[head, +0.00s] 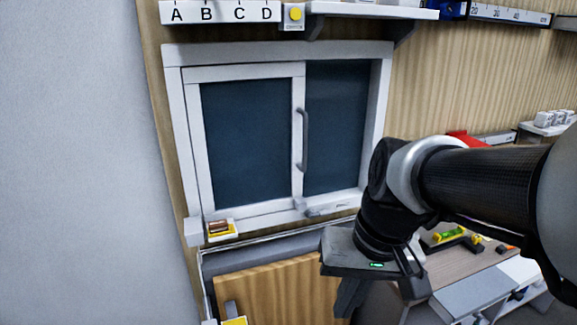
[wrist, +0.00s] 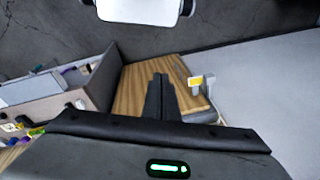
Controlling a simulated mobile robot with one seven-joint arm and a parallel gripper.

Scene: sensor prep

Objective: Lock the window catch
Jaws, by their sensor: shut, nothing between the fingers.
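The white-framed window (head: 248,140) is on the wood-panelled wall in the head view, with dark panes and a grey vertical handle (head: 304,140) on the middle stile. A small pale fitting (head: 328,209) lies along the bottom rail, right of the stile's foot. It looks like the catch, but it is too small to tell its state. My gripper (head: 350,298) points down in front of the wall, below and right of the window, apart from the fitting. In the wrist view my gripper (wrist: 160,80) has its fingers together and empty. The window does not clearly show there.
Below the window is a wooden panel (head: 275,288) with a yellow-labelled fitting (head: 234,321). Another yellow-labelled piece (head: 221,229) is at the window's lower left. A workbench (head: 480,262) with small items stands right. A shelf (head: 370,11) is above.

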